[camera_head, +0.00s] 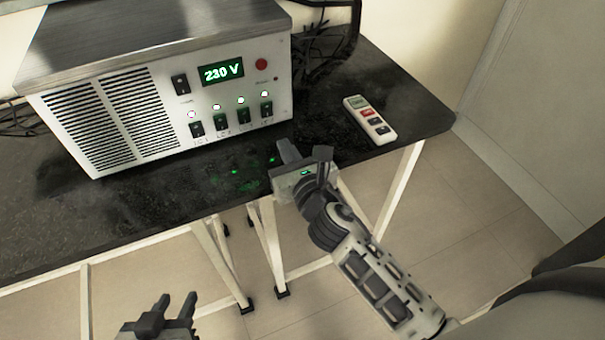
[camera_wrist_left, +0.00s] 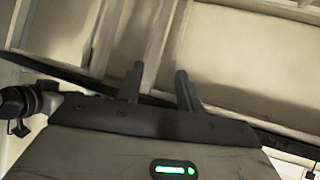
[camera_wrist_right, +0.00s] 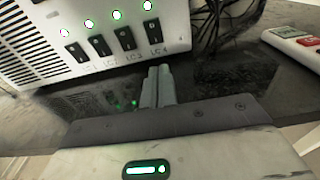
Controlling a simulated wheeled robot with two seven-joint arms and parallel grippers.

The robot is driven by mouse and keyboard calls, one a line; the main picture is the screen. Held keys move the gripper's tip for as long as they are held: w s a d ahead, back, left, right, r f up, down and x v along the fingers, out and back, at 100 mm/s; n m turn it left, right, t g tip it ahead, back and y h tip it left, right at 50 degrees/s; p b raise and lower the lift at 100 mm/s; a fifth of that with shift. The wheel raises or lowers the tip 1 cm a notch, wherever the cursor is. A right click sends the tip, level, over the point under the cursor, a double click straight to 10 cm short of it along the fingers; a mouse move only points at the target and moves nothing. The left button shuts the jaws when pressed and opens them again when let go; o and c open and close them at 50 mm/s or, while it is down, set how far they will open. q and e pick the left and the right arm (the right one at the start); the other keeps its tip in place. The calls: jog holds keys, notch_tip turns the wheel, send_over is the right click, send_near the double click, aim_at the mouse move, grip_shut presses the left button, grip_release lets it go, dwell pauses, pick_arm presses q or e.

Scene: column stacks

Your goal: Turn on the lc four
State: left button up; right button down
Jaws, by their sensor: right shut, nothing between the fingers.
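The LC 4 switch (camera_head: 266,108) is a black rocker at the right end of a row on a grey power box (camera_head: 140,60). A small lit lamp (camera_head: 264,94) sits above it. In the right wrist view the LC 4 switch (camera_wrist_right: 154,36) is just beyond my fingertips, and its lamp (camera_wrist_right: 147,6) is lit. Its rocker position is unclear. My right gripper (camera_head: 285,146) is shut and empty, below and in front of the switch, apart from it. It also shows in the right wrist view (camera_wrist_right: 159,69). My left gripper (camera_head: 178,297) is open and empty, low in front of the table.
Other LC switches (camera_head: 221,122) stand left of LC 4. A larger switch (camera_head: 181,84), a 230 V display (camera_head: 222,72) and a red button (camera_head: 261,64) are above. A handheld meter (camera_head: 369,120) lies right on the black table (camera_head: 425,112). Cables (camera_head: 318,55) lie behind.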

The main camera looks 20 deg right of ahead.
jog(key=s+b, duration=0.1)
jog(key=s, duration=0.5)
jog(key=shift+s+d+f, duration=0.25)
jog(key=shift+f, duration=0.2)
jog(key=s+f+m+g+y, duration=0.1)
jog(key=s+f+m+g, duration=0.2)
jog(key=m, duration=1.4)
jog(key=s+f+m+g+y, duration=0.1)
jog(key=s+f+m+g, duration=0.2)
jog(key=m, duration=1.4)
jog(key=s+f, duration=0.3)
jog(key=s, duration=0.3)
jog(key=shift+d+f+m, duration=0.3)
jog(key=shift+m, duration=0.1)
